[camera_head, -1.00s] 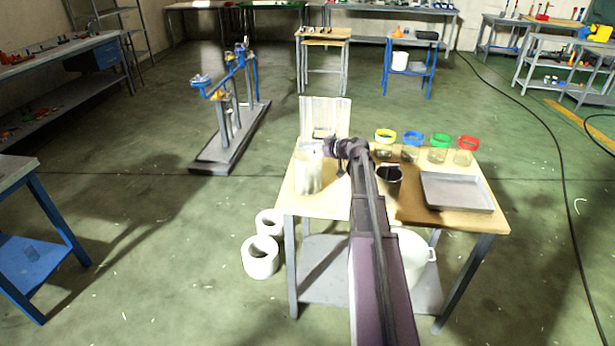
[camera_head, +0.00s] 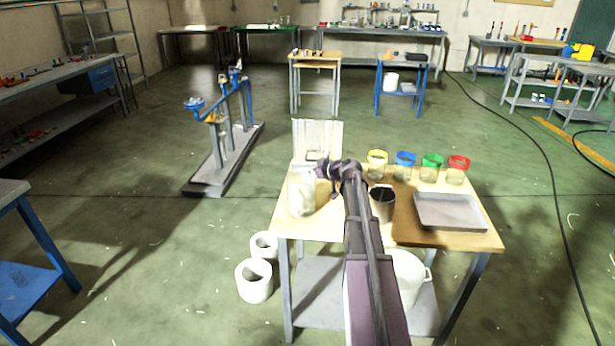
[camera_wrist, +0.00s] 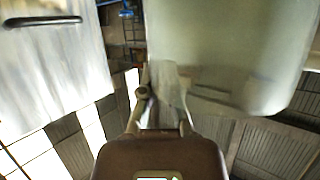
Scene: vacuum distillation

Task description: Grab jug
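The jug (camera_head: 301,194) is a pale, translucent, tall vessel at the left side of the wooden table. It seems to stand upright on the table top. My gripper (camera_head: 324,171) is beside its upper right side in the head view. In the wrist view the jug's pale body (camera_wrist: 230,50) fills the upper right, very close. My gripper's fingers (camera_wrist: 163,103) reach up to a pale part at its left edge, perhaps the handle. Whether the fingers are closed on that part cannot be made out.
On the table (camera_head: 290,228), a dark-mouthed cup (camera_head: 382,205) stands right of my arm, with a grey tray (camera_head: 449,211) farther right. Several jars with coloured rims, one yellow (camera_head: 377,158), line the back. A white ribbed panel (camera_head: 318,136) rises behind the table.

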